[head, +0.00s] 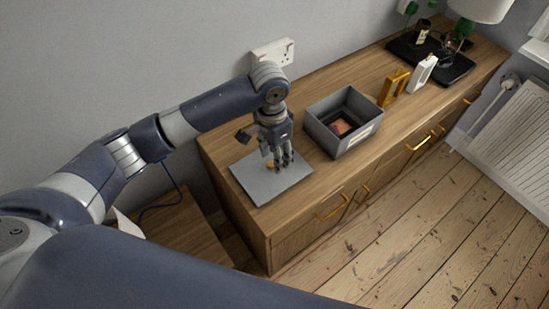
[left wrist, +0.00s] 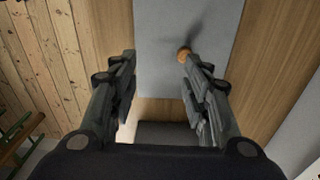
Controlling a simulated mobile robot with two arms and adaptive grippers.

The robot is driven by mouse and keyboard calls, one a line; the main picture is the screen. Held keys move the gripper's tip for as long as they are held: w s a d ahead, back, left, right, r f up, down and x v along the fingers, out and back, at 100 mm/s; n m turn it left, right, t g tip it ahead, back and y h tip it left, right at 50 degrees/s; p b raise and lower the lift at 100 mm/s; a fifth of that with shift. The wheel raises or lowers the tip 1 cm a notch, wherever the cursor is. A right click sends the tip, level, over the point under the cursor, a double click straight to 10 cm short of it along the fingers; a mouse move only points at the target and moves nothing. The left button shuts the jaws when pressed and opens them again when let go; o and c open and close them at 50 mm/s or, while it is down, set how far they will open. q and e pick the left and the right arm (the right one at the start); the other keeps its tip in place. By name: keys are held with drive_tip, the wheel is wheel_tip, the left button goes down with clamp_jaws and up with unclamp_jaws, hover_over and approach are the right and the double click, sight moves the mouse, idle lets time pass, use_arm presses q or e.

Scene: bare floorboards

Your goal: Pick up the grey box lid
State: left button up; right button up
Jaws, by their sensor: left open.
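The grey box lid (head: 262,184) lies flat on the left end of the wooden sideboard, with a small round orange-brown knob (head: 270,164) on it. My left gripper (head: 283,163) points down above the lid, close to the knob. In the left wrist view the lid (left wrist: 165,50) lies between and beyond my open fingers (left wrist: 160,75). The knob (left wrist: 184,54) shows beside the tip of the right-hand finger there; I cannot tell whether they touch. The open grey box (head: 344,125) stands to the right of the lid with something reddish inside. My right gripper is not in view.
The sideboard (head: 300,190) stands against a grey wall with a socket (head: 272,54). Beyond the box are an orange frame-like object (head: 394,88), a white object (head: 422,73), a black tray (head: 455,73) and a lamp (head: 480,8). Floorboards in front are clear.

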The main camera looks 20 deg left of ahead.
use_arm(q)
wheel_tip(320, 180, up, 2)
drive_tip(key=w+a, duration=0.2)
hover_over(271, 163)
drive_tip(key=shift+y, duration=0.3)
drive_tip(key=f, duration=0.4)
drive_tip(key=shift+s+f+p, duration=0.3)
drive_tip(key=shift+f+p, duration=0.05)
drive_tip(key=shift+p, duration=0.05)
wheel_tip(271, 163, down, 5)
drive_tip(key=shift+w+r+p, duration=0.1)
drive_tip(key=shift+w+p, duration=0.05)
drive_tip(key=shift+p, duration=0.65)
drive_tip(key=shift+f, duration=0.45)
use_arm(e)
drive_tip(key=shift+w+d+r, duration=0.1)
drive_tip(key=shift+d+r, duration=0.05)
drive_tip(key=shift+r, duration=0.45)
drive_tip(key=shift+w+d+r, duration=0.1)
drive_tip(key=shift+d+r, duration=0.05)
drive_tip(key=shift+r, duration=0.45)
use_arm(q)
clamp_jaws()
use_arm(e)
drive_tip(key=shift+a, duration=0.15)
